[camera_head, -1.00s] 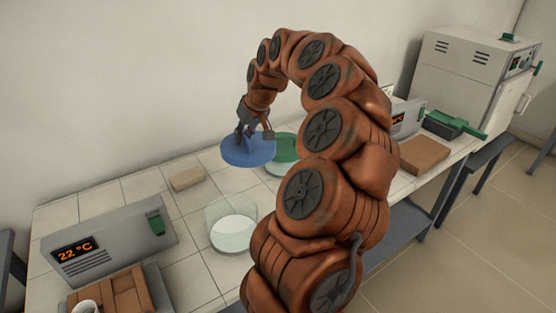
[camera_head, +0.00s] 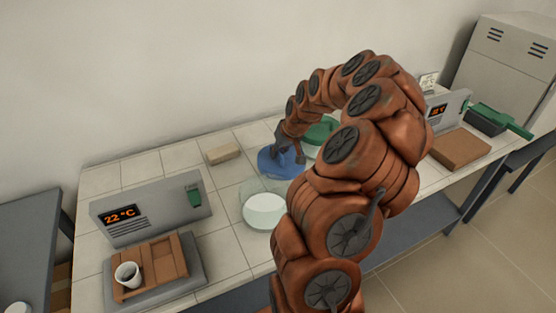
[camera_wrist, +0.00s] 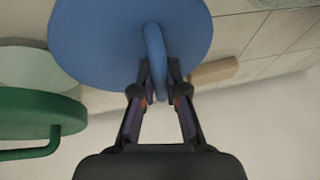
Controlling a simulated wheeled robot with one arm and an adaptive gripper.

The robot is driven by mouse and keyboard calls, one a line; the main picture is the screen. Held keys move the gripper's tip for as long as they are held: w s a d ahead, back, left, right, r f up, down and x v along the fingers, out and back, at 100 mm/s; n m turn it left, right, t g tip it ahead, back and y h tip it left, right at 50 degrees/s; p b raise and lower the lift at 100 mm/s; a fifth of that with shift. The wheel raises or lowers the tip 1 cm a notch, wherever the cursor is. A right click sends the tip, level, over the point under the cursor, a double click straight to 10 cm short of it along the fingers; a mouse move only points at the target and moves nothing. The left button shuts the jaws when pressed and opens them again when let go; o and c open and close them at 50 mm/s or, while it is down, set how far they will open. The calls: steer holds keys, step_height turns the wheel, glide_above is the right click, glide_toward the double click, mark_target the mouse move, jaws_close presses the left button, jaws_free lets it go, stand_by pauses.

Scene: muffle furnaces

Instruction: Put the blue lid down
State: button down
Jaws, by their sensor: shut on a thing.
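The blue lid (camera_head: 272,163) is a round disc with a loop handle. It is at the middle of the tiled table in the head view, low over the tabletop; I cannot tell whether it touches. My gripper (camera_head: 287,152) is above it. In the wrist view, my gripper (camera_wrist: 161,92) is shut on the handle of the blue lid (camera_wrist: 105,40), and the disc lies flat beyond the fingers. My arm hides part of the lid's right side in the head view.
An open glass dish (camera_head: 264,211) stands in front of the lid. A green-lidded glass dish (camera_head: 318,135) is just behind and right. A beige block (camera_head: 224,154) lies to the left. A furnace (camera_head: 150,209) reading 22 °C and a wooden tray (camera_head: 166,282) with a white cup (camera_head: 128,275) are front left.

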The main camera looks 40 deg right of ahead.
mark_target(279, 160)
steer(key=shift+f+p, duration=0.6)
steer(key=shift+f, duration=1.55)
steer(key=c, duration=1.2)
jaws_free()
steer(key=shift+r, duration=0.1)
